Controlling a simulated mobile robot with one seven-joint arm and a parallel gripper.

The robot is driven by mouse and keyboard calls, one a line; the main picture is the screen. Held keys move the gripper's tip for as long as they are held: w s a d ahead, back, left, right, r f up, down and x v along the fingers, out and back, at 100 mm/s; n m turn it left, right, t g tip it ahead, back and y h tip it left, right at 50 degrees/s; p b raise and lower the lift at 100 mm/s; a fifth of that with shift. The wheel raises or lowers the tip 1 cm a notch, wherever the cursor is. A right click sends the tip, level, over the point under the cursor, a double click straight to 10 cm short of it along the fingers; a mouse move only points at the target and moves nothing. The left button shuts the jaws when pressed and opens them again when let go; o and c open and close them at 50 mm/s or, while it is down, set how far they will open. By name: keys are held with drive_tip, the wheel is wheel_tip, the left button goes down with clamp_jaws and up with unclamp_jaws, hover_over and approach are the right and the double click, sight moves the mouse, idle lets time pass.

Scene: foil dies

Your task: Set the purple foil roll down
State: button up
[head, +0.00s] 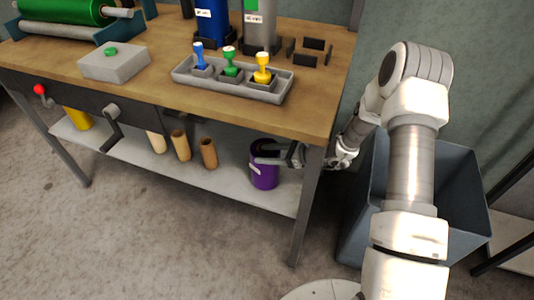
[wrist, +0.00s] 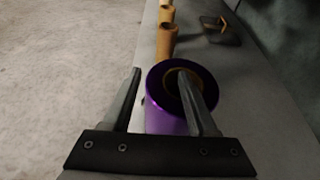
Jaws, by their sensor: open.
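The purple foil roll (head: 265,178) stands upright on the lower shelf (head: 232,184) of the workbench, near its right end. It also shows in the wrist view (wrist: 160,123), with a tan core in its top. My gripper (head: 257,153) reaches in from the right, at the height of the roll's upper part. In the wrist view my gripper (wrist: 160,73) is open. Its left finger is outside the roll, to the left. Its right finger overlaps the core opening; I cannot tell whether it is inside the core or only in front of it. Contact is unclear.
Several tan tubes (head: 180,145) stand to the left on the same shelf. A bench leg (head: 308,205) is close to my arm. The wooden top (head: 140,38) overhangs the shelf and carries a grey tray (head: 232,83) of stamps. A blue-grey bin (head: 455,205) stands right.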

drive_tip(key=p+v, duration=0.3)
drive_tip(key=v, duration=0.9)
drive_tip(key=shift+s+d, duration=0.1)
drive_tip(key=shift+s, duration=0.05)
